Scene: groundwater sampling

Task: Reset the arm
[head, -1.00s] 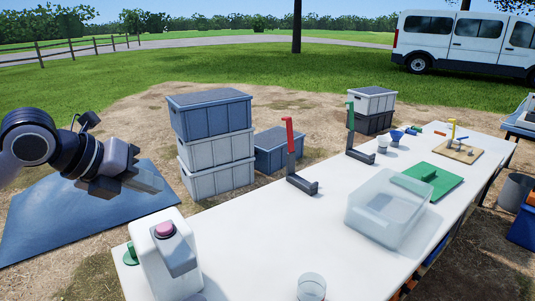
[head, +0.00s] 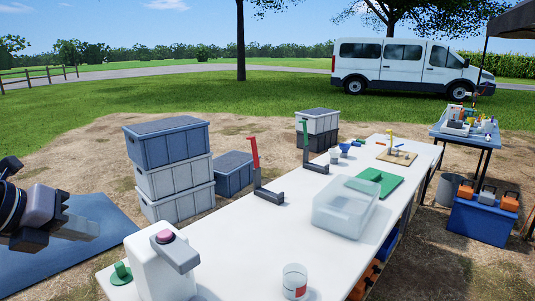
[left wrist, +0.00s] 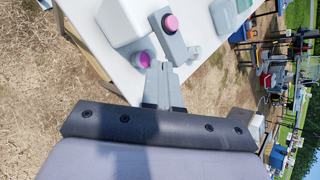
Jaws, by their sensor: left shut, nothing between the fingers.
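My left gripper (head: 92,229) is at the left edge of the head view, above the blue mat and left of the white table (head: 215,235). Its fingers are together and empty; they also show closed in the left wrist view (left wrist: 161,70). A white dispenser (head: 152,270) with a pink button (head: 165,236) stands on the near left end of the table, apart from the gripper. The dispenser (left wrist: 118,20) also shows in the left wrist view, beyond the fingertips. My right gripper is not in view.
A clear bin (head: 340,213), a green board (head: 378,181), a clear cup (head: 295,281) and two upright stands, one red-handled (head: 254,152), one green-handled (head: 306,133), are on the table. Stacked crates (head: 172,175) stand behind it. A blue mat (head: 75,265) lies on the ground.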

